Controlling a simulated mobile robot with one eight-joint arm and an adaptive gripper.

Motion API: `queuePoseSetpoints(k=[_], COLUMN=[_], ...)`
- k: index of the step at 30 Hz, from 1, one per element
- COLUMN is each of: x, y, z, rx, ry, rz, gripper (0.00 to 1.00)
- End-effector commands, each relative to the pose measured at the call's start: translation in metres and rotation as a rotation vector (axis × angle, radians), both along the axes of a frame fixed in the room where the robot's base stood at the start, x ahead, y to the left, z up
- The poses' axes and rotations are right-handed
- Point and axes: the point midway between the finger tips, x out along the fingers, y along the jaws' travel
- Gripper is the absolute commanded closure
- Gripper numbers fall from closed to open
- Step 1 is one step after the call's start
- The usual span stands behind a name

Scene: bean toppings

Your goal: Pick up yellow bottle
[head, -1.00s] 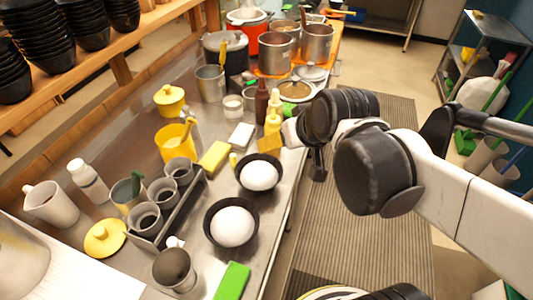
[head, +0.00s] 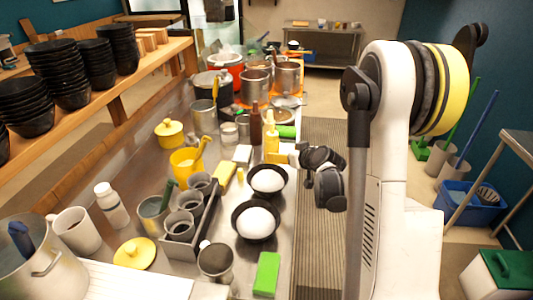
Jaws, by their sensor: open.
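The yellow bottle (head: 271,141) stands upright on the steel counter, just right of a dark brown bottle (head: 255,127). It has a narrow pale tip. My gripper (head: 294,157) is at the counter's right edge, to the right of and slightly nearer than the yellow bottle. It is open, and its fingers are small and partly hidden by my dark wrist. I cannot tell the exact gap between it and the bottle. A tan-yellow block lies by the bottle's base.
Two black bowls with white contents (head: 257,223) stand in front of the bottle. A yellow jug (head: 184,162), a grey cup rack (head: 181,243) and a green sponge (head: 267,273) are nearby. Steel pots (head: 255,85) crowd the back. The floor right of the counter is open.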

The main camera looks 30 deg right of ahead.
Motion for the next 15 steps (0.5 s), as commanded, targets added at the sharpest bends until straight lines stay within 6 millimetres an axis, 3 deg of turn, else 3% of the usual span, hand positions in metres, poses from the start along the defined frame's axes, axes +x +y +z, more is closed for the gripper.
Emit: queuePoseSetpoints(k=[7, 15], x=[0.035, 0.058], y=[0.001, 0.003], z=[-0.021, -0.033], rx=[0.0, 0.0], ry=[0.001, 0.001], rz=[0.002, 0.002], gripper=[0.24, 0.24])
